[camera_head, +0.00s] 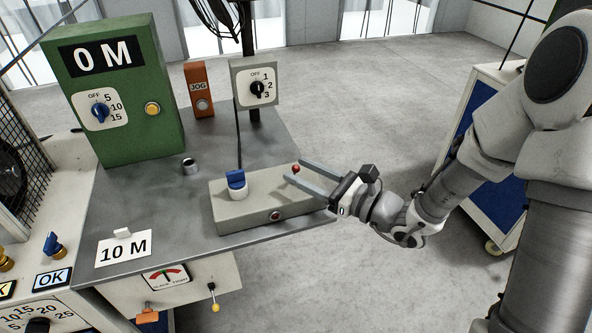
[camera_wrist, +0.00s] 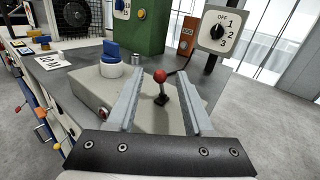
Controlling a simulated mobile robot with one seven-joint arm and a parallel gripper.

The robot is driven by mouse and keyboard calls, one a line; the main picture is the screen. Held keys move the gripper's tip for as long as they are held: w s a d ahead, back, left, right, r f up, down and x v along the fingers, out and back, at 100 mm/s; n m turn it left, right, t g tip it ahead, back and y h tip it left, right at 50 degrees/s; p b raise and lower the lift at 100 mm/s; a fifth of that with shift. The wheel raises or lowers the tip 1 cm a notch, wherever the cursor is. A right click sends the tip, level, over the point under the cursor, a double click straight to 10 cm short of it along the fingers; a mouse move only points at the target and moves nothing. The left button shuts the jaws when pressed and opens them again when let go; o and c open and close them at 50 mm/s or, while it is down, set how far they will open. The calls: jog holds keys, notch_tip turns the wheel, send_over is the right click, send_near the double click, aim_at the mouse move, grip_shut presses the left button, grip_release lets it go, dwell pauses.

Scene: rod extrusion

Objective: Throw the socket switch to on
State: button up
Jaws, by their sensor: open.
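A grey socket box (camera_head: 250,212) lies on the metal bench top, with a blue plug (camera_head: 236,179) in its white socket on the left. The plug also shows in the wrist view (camera_wrist: 112,50). Near the box's right end stands the switch, a short lever with a red ball (camera_head: 296,167); the ball shows clearly in the wrist view (camera_wrist: 160,76). My gripper (camera_head: 296,172) is open and reaches in from the right, low over the box. In the wrist view its fingers (camera_wrist: 160,78) lie one on each side of the lever, with gaps on both sides. Any on or off marking cannot be read.
A green cabinet (camera_head: 122,95) reading "0 M", an orange JOG box (camera_head: 200,90) and a grey dial box (camera_head: 254,82) stand behind. A small metal cup (camera_head: 190,166) and a "10 M" card (camera_head: 124,248) are on the bench.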

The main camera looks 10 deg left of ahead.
jog(key=shift+x, duration=1.05)
grip_shut()
